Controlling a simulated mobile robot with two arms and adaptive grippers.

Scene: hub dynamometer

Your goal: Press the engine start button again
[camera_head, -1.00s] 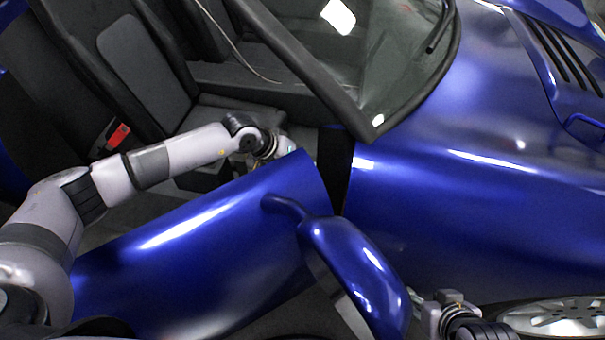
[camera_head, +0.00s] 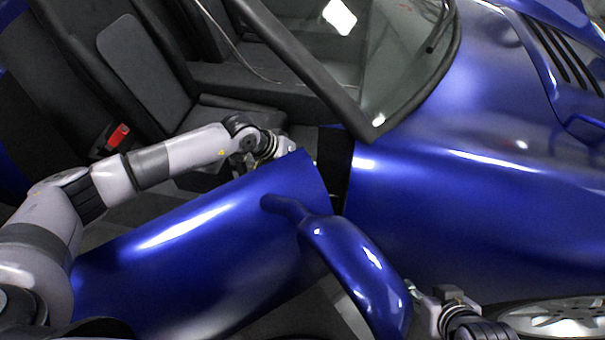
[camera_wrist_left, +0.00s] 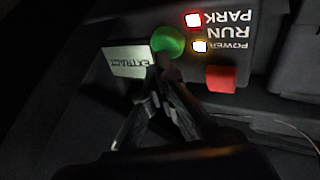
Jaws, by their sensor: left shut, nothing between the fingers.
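In the left wrist view, a dark panel holds a round green button (camera_wrist_left: 168,42) and a red square-looking button (camera_wrist_left: 221,78). No label saying engine start is readable. My left gripper (camera_wrist_left: 160,76) is shut and empty, its fingertips just below the green button in the picture; whether they touch it I cannot tell. In the head view my left arm reaches over the blue door (camera_head: 200,235) into the car, and its fingertips are hidden. My right gripper (camera_head: 412,290) is at the lower right beside the mirror; its finger opening is unclear.
Upside-down PARK, RUN and POWER labels stand by a lit red-rimmed lamp (camera_wrist_left: 193,20) and a lit yellow lamp (camera_wrist_left: 200,46). A pale EXTRACT plate (camera_wrist_left: 130,60) is left of the green button. The blue side mirror (camera_head: 355,265) juts from the door. The windscreen pillar (camera_head: 300,65) slants above my left wrist.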

